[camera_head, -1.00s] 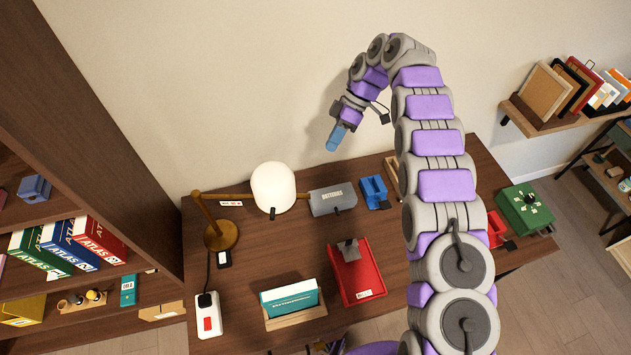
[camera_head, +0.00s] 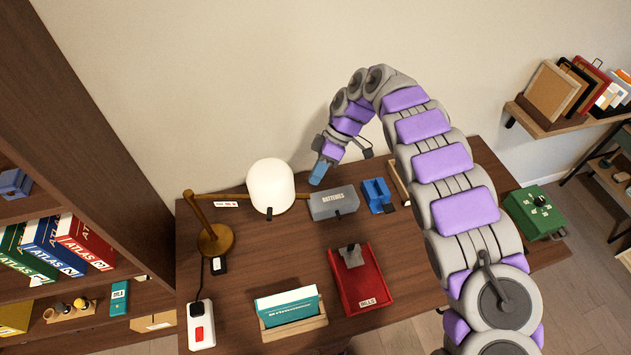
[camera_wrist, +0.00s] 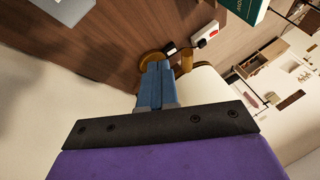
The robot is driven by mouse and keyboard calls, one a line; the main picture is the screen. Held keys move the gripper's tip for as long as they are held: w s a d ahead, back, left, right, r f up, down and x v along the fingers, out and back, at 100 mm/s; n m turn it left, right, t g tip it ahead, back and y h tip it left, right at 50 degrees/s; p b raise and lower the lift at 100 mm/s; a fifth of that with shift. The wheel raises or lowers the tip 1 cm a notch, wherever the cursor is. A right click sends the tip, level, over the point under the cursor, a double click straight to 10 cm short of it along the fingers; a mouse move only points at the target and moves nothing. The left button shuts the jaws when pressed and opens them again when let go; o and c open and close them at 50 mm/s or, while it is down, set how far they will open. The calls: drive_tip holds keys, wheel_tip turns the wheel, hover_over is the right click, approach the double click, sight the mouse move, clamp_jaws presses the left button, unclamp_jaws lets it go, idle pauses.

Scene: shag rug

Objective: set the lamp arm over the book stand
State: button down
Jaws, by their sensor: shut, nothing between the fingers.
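The desk lamp has a brass base (camera_head: 215,239), a jointed brass arm (camera_head: 232,196) and a white shade (camera_head: 270,186). Its arm reaches right along the back of the desk, with the shade near the wall. The book stand (camera_head: 293,325) is wooden, holds a teal book (camera_head: 287,304) and sits at the front of the desk, clear of the shade. My gripper (camera_head: 319,172) is shut and empty, pointing down, right of the shade and above the grey batteries box. In the wrist view its blue fingers (camera_wrist: 157,85) are together, with the pale shade (camera_wrist: 205,88) beside them.
A grey batteries box (camera_head: 334,203), a blue holder (camera_head: 377,195) and a red bills tray (camera_head: 359,285) stand on the desk. A white power strip (camera_head: 201,324) lies at front left. A bookcase (camera_head: 65,130) borders the left; a green box (camera_head: 535,212) sits right.

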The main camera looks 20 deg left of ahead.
drive_tip(key=shift+s+d+f, duration=0.1)
drive_tip(key=shift+s+d, duration=0.05)
drive_tip(key=shift+s, duration=0.35)
drive_tip(key=shift+s+d+f, duration=0.1)
drive_tip(key=shift+s+d, duration=0.05)
drive_tip(key=shift+s, duration=0.35)
drive_tip(key=shift+s, duration=0.1)
